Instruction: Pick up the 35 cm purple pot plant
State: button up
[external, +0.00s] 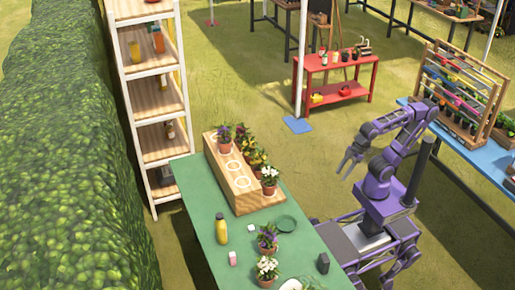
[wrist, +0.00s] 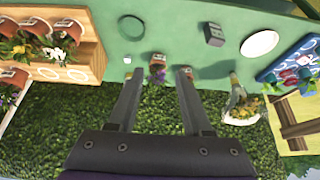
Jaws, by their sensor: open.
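A small terracotta pot with purple flowers (external: 267,239) stands on the green table, near its right edge in the external view. It also shows in the wrist view (wrist: 158,62), between my fingertips in the picture. Another pot with purple flowers (external: 224,136) stands at the far end of the wooden stepped stand. I cannot tell their sizes. My gripper (external: 350,160) is open and empty, raised beyond the table's right side and apart from both pots. In the wrist view, its two fingers (wrist: 160,74) are spread.
White-flowered pots stand on the table (external: 267,268) and stand (external: 269,178). The wooden stand (external: 242,200) takes up the table's far end. A yellow bottle (external: 222,230), green plate (external: 286,223) and dark box (external: 323,264) are on the table. A hedge (external: 70,160) lies left.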

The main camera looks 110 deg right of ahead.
jog(key=c, duration=0.4)
